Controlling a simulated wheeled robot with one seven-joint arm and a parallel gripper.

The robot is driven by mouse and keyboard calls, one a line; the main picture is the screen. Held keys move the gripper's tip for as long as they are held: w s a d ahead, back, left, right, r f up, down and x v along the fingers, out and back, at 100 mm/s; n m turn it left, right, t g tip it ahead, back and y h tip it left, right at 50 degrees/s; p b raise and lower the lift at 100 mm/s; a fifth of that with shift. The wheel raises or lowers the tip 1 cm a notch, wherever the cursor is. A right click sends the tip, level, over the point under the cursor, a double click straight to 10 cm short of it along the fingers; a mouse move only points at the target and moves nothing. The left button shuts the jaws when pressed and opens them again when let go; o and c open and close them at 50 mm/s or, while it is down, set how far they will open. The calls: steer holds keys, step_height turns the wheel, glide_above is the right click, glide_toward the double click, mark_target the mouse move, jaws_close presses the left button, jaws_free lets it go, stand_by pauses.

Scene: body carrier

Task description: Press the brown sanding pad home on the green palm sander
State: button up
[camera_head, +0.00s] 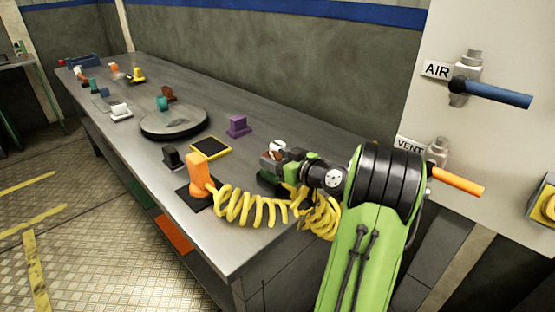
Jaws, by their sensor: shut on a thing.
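My gripper (278,153) is at the near right end of the workbench, seen from behind and partly hidden by its own wrist. It is shut on a small brownish piece (269,158), which looks like the brown sanding pad; only part of it shows. A dark green body (268,184) sits on the bench just below the gripper and looks like the green palm sander. It is partly covered by the arm and the yellow hose. I cannot tell whether the pad touches the sander.
A yellow-edged black pad (211,148), a purple block (238,126) and a round turntable (174,122) lie farther left. AIR (490,92) and VENT (456,181) handles are at right.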

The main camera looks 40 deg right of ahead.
steer(key=o, duration=1.1)
steer(key=s+r, duration=0.1)
steer(key=s, duration=0.4)
steer(key=s+r, duration=0.1)
steer(key=s, duration=0.4)
steer(key=s+r+p, duration=0.1)
steer(key=s, duration=0.4)
steer(key=shift+s+a, duration=0.25)
steer(key=shift+a, duration=0.05)
